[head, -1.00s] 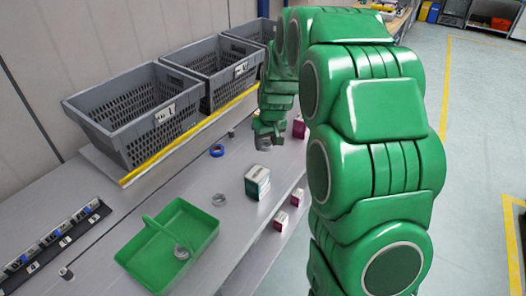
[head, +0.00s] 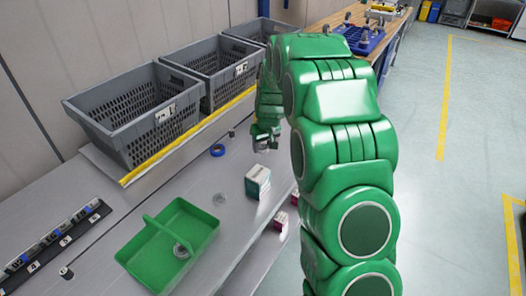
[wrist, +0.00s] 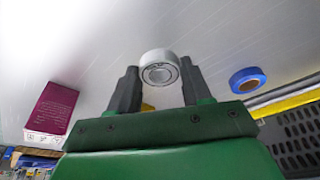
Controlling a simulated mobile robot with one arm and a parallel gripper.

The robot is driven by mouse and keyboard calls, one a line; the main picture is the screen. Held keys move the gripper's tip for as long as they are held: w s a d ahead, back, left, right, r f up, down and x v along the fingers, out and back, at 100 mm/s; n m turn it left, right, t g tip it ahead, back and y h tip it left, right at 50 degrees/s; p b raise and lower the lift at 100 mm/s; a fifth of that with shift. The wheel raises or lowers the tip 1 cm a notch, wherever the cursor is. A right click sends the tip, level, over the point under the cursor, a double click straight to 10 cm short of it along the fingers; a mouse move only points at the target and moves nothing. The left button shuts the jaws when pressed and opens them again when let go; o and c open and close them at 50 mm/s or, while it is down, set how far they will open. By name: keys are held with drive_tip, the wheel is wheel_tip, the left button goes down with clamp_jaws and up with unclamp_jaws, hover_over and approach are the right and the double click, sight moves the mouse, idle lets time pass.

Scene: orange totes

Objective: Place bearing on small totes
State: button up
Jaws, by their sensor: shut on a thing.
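My gripper (head: 263,143) is over the grey table, in front of the grey crates. In the wrist view its two fingers (wrist: 158,88) close on a silver bearing (wrist: 160,72), which sits between the fingertips. Whether the bearing touches the table is hard to tell. A green handled tote (head: 199,221) stands at the front left of the table, with a bearing (head: 181,250) inside it. My gripper is behind and to the right of the tote.
A blue ring (head: 217,150) lies left of my gripper; a white and green box (head: 257,182) stands nearer. Grey crates (head: 135,110) line the back behind a yellow edge strip (head: 190,144). A magenta box (wrist: 52,108) shows in the wrist view.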

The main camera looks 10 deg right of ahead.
sight(264, 149)
drive_tip(key=shift+f, duration=1.45)
drive_tip(key=shift+f, duration=0.1)
drive_tip(key=o, duration=1.1)
drive_tip(key=a+v, duration=0.1)
drive_tip(key=v, duration=1)
drive_tip(key=s+a+r+m+g, duration=0.1)
drive_tip(key=s+r, duration=0.3)
drive_tip(key=s, duration=0.7)
drive_tip(key=s+a+r+g, duration=0.1)
drive_tip(key=s+r, duration=0.4)
drive_tip(key=s, duration=0.6)
drive_tip(key=s+m+g, duration=0.1)
drive_tip(key=s+g, duration=0.1)
drive_tip(key=s, duration=2.4)
drive_tip(key=shift+s+r+g+h, duration=0.25)
drive_tip(key=shift+s+g+h, duration=0.05)
drive_tip(key=shift+s+g, duration=0.1)
drive_tip(key=shift+o, duration=0.2)
drive_tip(key=shift+d, duration=0.1)
